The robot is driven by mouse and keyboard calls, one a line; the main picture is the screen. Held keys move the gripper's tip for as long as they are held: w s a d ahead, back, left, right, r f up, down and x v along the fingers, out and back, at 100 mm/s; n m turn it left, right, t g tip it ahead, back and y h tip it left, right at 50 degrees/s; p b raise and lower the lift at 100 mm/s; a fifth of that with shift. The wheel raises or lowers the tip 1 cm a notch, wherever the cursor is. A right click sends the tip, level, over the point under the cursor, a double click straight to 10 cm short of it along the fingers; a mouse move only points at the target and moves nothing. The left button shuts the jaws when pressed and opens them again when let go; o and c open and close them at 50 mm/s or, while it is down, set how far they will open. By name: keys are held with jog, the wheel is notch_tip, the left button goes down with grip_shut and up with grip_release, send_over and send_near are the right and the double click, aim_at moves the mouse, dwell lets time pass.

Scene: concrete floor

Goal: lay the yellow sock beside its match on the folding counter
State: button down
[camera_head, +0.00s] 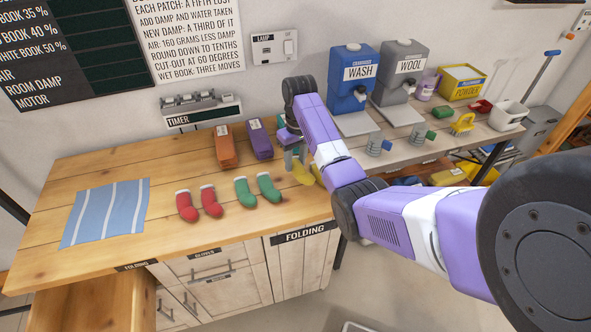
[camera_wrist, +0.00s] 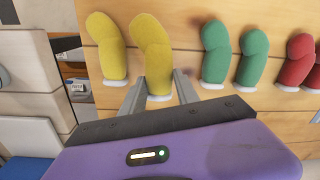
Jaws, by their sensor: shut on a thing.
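My gripper (camera_head: 294,158) is over the right end of the wooden folding counter (camera_head: 170,163), fingers pointing down. It is shut on the white cuff end of a yellow sock (camera_head: 302,173), also seen between the fingers in the wrist view (camera_wrist: 152,45). A second yellow sock (camera_wrist: 105,48) lies beside it, to its left in the wrist view, with a small gap, toes pointing the same way. In the head view my arm mostly hides this second sock. I cannot tell whether the held sock touches the wood.
A green pair (camera_head: 257,189) and a red pair (camera_head: 199,203) of socks lie left of the yellow ones. A striped blue cloth (camera_head: 105,212) lies further left. Orange (camera_head: 226,147) and purple (camera_head: 260,140) boxes stand behind. Wash (camera_head: 352,85) and wool (camera_head: 400,75) dispensers stand on the right-hand counter.

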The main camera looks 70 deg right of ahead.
aim_at(295, 169)
jog(key=shift+f, duration=1.75)
jog(key=c, duration=0.9)
grip_release()
jog(key=shift+f, duration=0.1)
jog(key=r+p, duration=0.1)
jog(key=r, duration=0.4)
jog(key=r+p, duration=0.1)
jog(key=r, duration=0.5)
jog(key=shift+s+d, duration=0.2)
jog(key=shift+r+p, duration=0.65)
jog(key=shift+p, duration=0.05)
